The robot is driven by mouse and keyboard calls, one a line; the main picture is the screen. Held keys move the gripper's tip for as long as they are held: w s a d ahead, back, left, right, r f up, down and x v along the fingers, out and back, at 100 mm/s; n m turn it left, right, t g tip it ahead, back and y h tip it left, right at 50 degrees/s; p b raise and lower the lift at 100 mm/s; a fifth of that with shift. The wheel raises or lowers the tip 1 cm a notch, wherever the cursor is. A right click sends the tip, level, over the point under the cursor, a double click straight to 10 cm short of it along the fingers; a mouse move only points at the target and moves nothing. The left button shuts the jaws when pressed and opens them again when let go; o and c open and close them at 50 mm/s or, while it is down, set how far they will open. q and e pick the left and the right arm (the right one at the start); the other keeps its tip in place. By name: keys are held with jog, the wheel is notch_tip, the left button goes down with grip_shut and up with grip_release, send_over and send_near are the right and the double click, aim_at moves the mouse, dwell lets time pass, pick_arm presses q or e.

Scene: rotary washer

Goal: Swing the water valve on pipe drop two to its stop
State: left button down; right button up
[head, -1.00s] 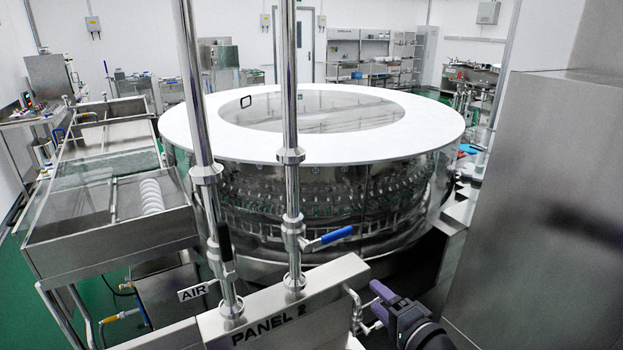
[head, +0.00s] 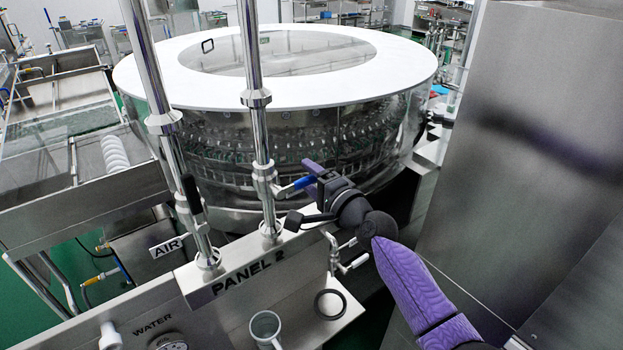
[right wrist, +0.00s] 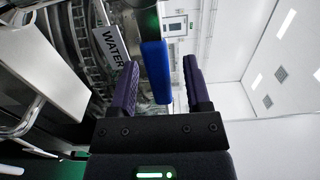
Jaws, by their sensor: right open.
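The blue valve lever (head: 297,186) sticks out to the right, slightly upward, from the right-hand vertical pipe (head: 262,150) above the panel. My right gripper (head: 314,180) is at the lever's outer end, coming in from the right, and partly hides it. In the right wrist view the blue lever (right wrist: 157,72) lies between the two open purple fingers of my gripper (right wrist: 162,64). It is nearer the left finger, and a gap shows on the right side. I cannot tell whether the left finger touches it. A WATER tag (right wrist: 112,44) hangs beside it. My left gripper is not in view.
A second pipe (head: 150,75) with a black lever (head: 192,194) and an AIR tag (head: 167,247) stands to the left. The round washer (head: 290,150) stands behind, a steel cabinet (head: 530,170) at right.

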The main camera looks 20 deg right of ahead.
grip_shut()
dwell(1.3)
